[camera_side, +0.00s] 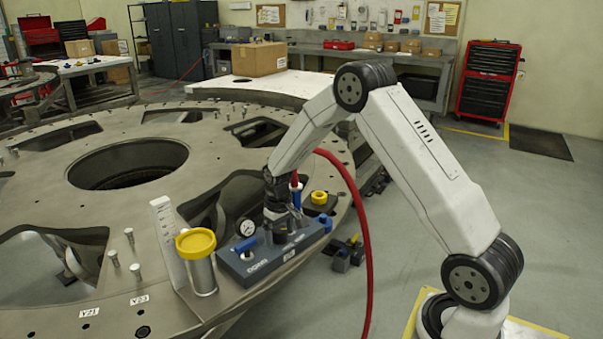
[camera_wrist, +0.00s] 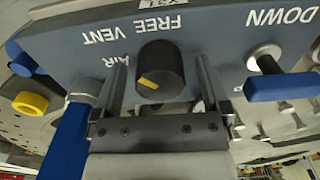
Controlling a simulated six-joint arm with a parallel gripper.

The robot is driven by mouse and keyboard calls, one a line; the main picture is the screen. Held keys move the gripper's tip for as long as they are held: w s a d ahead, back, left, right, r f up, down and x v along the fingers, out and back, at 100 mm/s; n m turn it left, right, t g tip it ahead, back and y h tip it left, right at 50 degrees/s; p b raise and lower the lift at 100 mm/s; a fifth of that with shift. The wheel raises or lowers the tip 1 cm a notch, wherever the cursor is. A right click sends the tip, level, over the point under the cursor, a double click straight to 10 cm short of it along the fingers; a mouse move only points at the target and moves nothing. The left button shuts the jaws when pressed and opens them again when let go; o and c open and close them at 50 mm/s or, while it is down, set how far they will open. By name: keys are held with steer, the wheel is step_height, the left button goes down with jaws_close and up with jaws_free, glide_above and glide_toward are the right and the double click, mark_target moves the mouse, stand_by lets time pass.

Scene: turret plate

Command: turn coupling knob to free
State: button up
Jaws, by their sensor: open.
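In the wrist view, the coupling knob (camera_wrist: 161,68) is a black round knob with a yellow mark (camera_wrist: 148,83) on its face. It sits on a blue-grey panel (camera_wrist: 215,45), with the words FREE, VENT and AIR appearing upside down near it. My gripper (camera_wrist: 162,63) is open, with one finger on each side of the knob and visible gaps between. In the side view my gripper (camera_side: 283,215) is low over the panel box (camera_side: 258,268) at the rim of the turret plate (camera_side: 120,290). The knob is hidden there behind my gripper.
In the wrist view, a blue lever (camera_wrist: 282,87) by the word DOWN is right of my gripper, and another blue handle (camera_wrist: 65,145) is close on the left. A yellow-lidded canister (camera_side: 203,275), a gauge (camera_side: 247,228) and a red hose (camera_side: 364,240) are nearby.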

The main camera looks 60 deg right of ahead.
steer(key=shift+c, duration=0.2)
steer(key=c, duration=1.2)
steer(key=shift+c, duration=0.2)
steer(key=shift+m, duration=0.3)
steer(key=m, duration=0.3)
steer(key=shift+m, duration=0.4)
steer(key=m, duration=0.4)
steer(key=shift+m, duration=0.3)
steer(key=o, duration=1.3)
